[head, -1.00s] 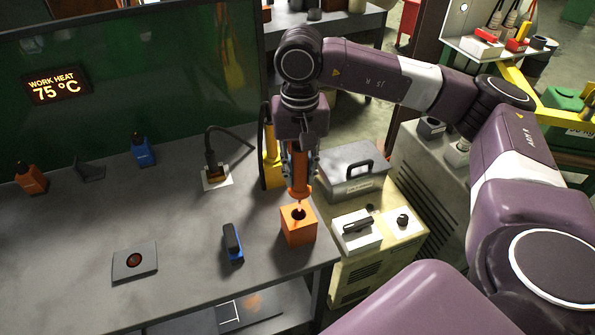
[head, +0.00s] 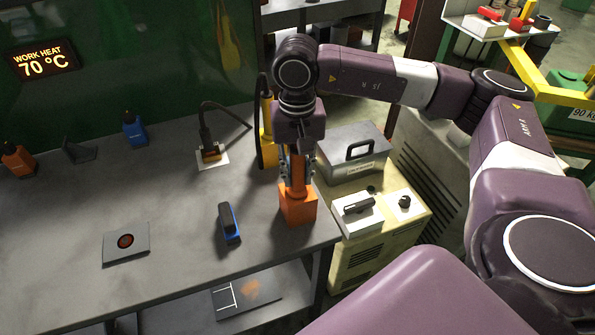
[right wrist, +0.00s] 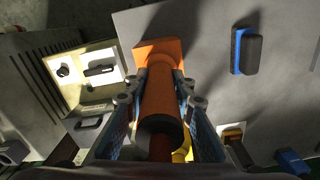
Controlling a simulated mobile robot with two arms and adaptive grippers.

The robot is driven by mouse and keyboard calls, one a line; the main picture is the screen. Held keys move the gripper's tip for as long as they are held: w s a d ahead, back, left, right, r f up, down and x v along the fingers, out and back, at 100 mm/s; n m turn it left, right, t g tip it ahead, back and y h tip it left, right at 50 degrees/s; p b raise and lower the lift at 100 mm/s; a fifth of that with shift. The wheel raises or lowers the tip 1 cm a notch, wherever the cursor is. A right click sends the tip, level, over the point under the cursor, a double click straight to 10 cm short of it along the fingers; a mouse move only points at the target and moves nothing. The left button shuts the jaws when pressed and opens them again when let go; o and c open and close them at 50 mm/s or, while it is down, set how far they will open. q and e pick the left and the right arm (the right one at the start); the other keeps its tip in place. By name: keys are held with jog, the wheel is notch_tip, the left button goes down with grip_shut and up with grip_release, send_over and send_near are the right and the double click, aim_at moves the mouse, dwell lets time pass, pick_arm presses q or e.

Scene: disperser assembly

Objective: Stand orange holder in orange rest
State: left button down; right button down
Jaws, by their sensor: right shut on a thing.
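The orange rest (head: 297,207) is a block near the right front corner of the grey workbench. The orange holder (head: 298,172) stands upright with its lower end down at the top of the rest; it looks inserted, though the rim of the hole is hidden. My right gripper (head: 298,176) is shut on the holder from above. In the right wrist view the holder (right wrist: 160,105) runs between the fingers toward the rest (right wrist: 160,50). My left gripper is not in view.
A blue-and-black block (head: 229,223) and a grey plate with a red disc (head: 126,243) lie on the bench. A yellow stand (head: 267,140) is close behind my right gripper. A grey case (head: 353,152) and white switch box (head: 357,213) stand on the cabinet at right.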

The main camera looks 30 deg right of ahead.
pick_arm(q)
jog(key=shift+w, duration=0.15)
pick_arm(e)
jog(key=c, duration=1.6)
grip_release()
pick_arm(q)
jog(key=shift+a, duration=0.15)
pick_arm(e)
notch_tip(320, 180, up, 12)
